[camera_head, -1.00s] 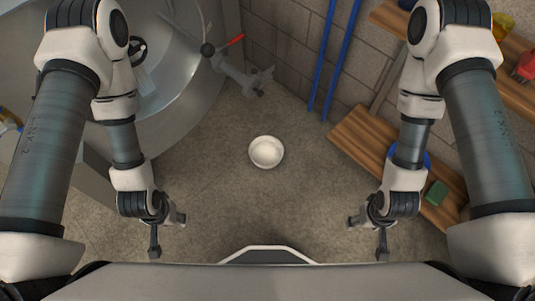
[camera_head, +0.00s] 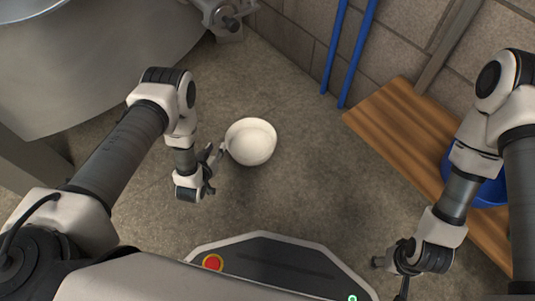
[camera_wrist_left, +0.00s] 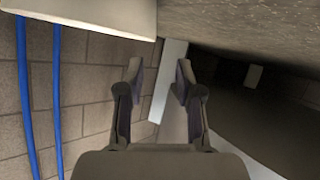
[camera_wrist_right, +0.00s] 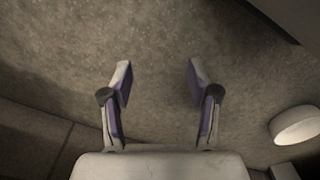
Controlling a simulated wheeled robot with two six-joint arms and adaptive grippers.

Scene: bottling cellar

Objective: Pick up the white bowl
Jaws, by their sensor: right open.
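The white bowl (camera_head: 251,142) is in the middle of the head view, with its opening facing up. My left gripper (camera_head: 213,166) is just left of the bowl, its upper finger close to the rim; I cannot tell whether they touch. In the left wrist view its fingers (camera_wrist_left: 160,72) stand apart with nothing between them. A large pale surface, apparently the bowl (camera_wrist_left: 85,14), fills the upper left there, outside the fingers. My right gripper (camera_head: 390,266) is open and empty, far to the bowl's lower right. A white round thing, perhaps the bowl (camera_wrist_right: 298,125), shows in the right wrist view.
A wooden bench (camera_head: 405,125) with a blue container (camera_head: 490,190) is on the right. Two blue poles (camera_head: 347,55) lean at the brick wall. A large metal tank (camera_head: 90,60) with a valve (camera_head: 226,16) is at the upper left. Floor around the bowl is clear.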

